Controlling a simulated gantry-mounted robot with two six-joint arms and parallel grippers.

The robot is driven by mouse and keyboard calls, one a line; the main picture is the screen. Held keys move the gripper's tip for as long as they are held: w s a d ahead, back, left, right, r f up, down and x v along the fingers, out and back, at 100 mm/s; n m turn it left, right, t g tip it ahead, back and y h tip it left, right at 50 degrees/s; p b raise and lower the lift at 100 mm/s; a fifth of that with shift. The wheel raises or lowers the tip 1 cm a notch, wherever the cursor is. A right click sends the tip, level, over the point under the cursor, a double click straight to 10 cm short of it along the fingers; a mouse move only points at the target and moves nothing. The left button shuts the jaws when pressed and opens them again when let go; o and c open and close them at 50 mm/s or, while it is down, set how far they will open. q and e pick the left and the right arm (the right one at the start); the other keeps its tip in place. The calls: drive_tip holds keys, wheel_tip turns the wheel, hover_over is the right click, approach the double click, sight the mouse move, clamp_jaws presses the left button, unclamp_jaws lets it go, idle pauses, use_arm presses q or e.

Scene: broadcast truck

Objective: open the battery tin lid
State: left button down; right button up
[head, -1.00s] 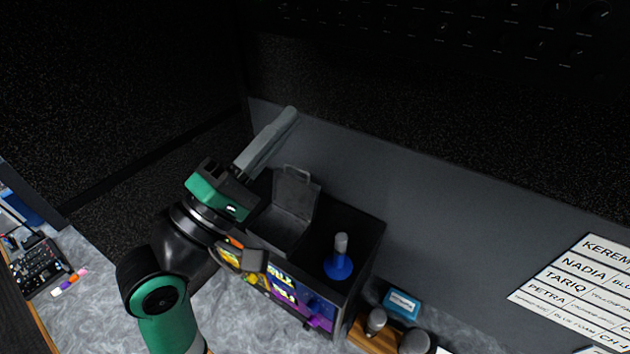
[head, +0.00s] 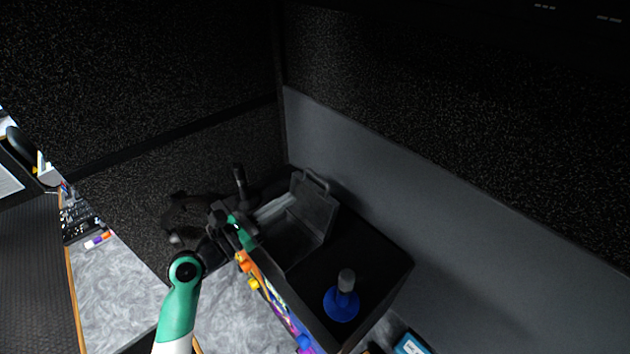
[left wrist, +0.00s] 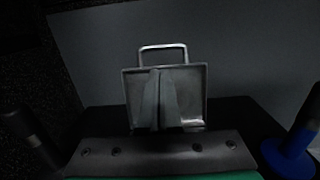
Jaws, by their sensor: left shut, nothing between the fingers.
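The battery tin (head: 283,250) is a dark grey box on top of a black cabinet. Its lid (head: 318,212) stands raised at the back, with a loop handle at its top edge. The lid also shows in the left wrist view (left wrist: 194,90), facing the camera. My left gripper (head: 290,200) is shut and empty. Its grey fingers reach over the tin in front of the lid's inner face; I cannot tell whether they touch it. The fingers also show in the left wrist view (left wrist: 160,78). My right gripper is out of view.
A blue-based object with a dark knob (head: 341,302) stands on the cabinet top (head: 385,262), right of the tin. A dark stand-like object (head: 185,215) is behind my left arm. A grey wall panel (head: 400,180) rises behind the cabinet.

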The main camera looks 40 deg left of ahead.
sight(312, 187)
use_arm(q)
drive_tip(key=w, duration=0.8)
drive_tip(key=shift+w+d+r, duration=0.2)
drive_tip(key=shift+d+r, duration=0.05)
drive_tip(key=shift+r, duration=0.05)
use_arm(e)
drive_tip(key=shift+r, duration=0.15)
